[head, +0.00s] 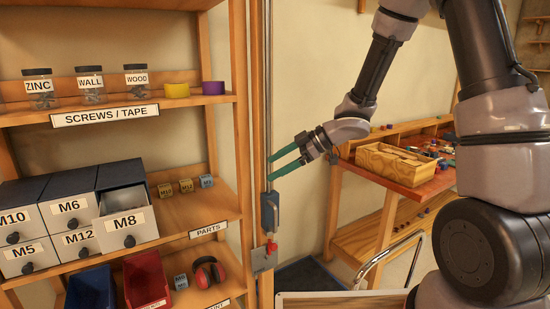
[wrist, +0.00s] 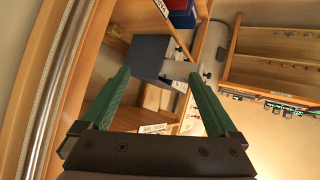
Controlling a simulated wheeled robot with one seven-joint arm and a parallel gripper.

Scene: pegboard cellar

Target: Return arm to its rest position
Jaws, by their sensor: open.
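My gripper (head: 285,162) has two green fingers and is open and empty. In the head view it hangs in the air at the middle, in front of the wooden post and metal rod at the right edge of the shelf unit. My arm reaches to it from the upper right. In the wrist view my gripper (wrist: 165,92) shows its fingers spread wide, with the shelf unit and the dark drawer cabinet (wrist: 155,58) seen tilted beyond them. Nothing is between the fingers.
The shelf unit (head: 110,115) on the left holds jars, tape rolls and a drawer cabinet (head: 62,190), whose M8 drawer (head: 125,226) sticks out. A grey latch with a red part (head: 270,247) is below my gripper. A workbench (head: 420,187) with a wooden box (head: 393,163) stands behind.

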